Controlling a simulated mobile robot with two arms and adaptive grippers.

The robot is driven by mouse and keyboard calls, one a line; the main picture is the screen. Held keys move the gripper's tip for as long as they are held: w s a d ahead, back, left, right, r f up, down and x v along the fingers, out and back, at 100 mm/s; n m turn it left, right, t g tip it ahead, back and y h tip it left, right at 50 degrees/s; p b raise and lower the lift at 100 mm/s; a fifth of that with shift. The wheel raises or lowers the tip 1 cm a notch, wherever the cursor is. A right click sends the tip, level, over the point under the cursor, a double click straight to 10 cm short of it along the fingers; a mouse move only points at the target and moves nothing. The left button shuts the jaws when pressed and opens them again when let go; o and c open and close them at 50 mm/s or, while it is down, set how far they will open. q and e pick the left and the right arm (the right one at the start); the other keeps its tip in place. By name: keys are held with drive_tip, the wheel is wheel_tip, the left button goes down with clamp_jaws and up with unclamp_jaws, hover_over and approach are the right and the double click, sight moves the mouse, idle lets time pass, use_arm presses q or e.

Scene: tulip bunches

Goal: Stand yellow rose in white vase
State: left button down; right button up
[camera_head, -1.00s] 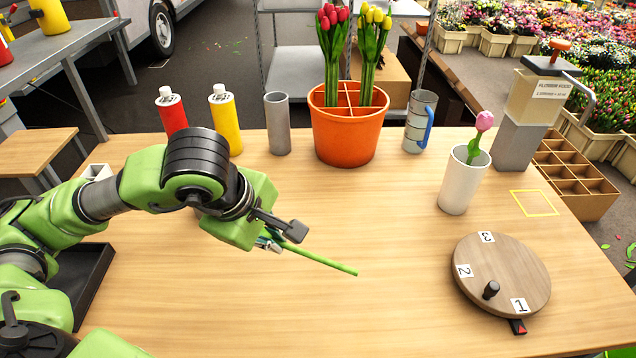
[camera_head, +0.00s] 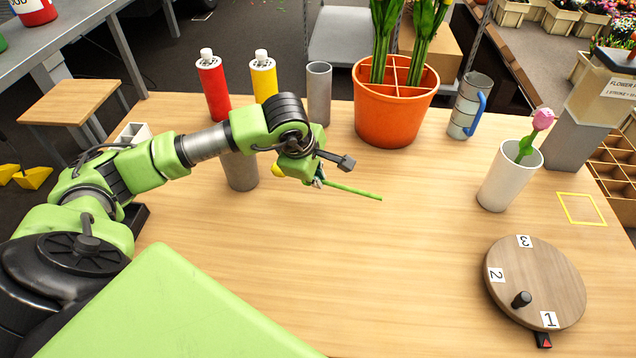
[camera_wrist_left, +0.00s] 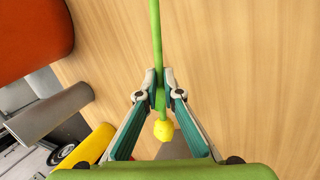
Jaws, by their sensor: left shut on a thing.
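My left gripper (camera_head: 318,178) is shut on the green stem of the yellow rose (camera_head: 350,188). The stem lies nearly level above the table, its bare end pointing right. The yellow bloom (camera_head: 277,170) is partly hidden beside the gripper; in the left wrist view the bloom (camera_wrist_left: 163,130) hangs between the fingers, on the palm side. The white vase (camera_head: 508,180) stands upright on the right of the table and holds a pink tulip (camera_head: 542,119). The gripper is well left of the vase. My right gripper is not in view.
A grey cup (camera_head: 241,172) stands just left of the gripper. Red (camera_head: 213,88) and yellow (camera_head: 264,78) bottles, a grey cylinder (camera_head: 319,92), an orange pot (camera_head: 395,115) and a blue-handled mug (camera_head: 468,105) line the back. A round numbered turntable (camera_head: 545,280) sits front right. The middle is clear.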

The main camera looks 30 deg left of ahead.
sight(321, 192)
use_arm(q)
drive_tip(key=shift+w+a+f, duration=0.2)
drive_tip(key=shift+w+f, duration=0.2)
drive_tip(key=shift+f, duration=0.2)
wheel_tip(321, 192, down, 2)
drive_tip(key=shift+f+p, duration=0.15)
drive_tip(key=shift+p, duration=0.4)
drive_tip(key=shift+w+f, duration=0.1)
drive_tip(key=shift+f, duration=0.35)
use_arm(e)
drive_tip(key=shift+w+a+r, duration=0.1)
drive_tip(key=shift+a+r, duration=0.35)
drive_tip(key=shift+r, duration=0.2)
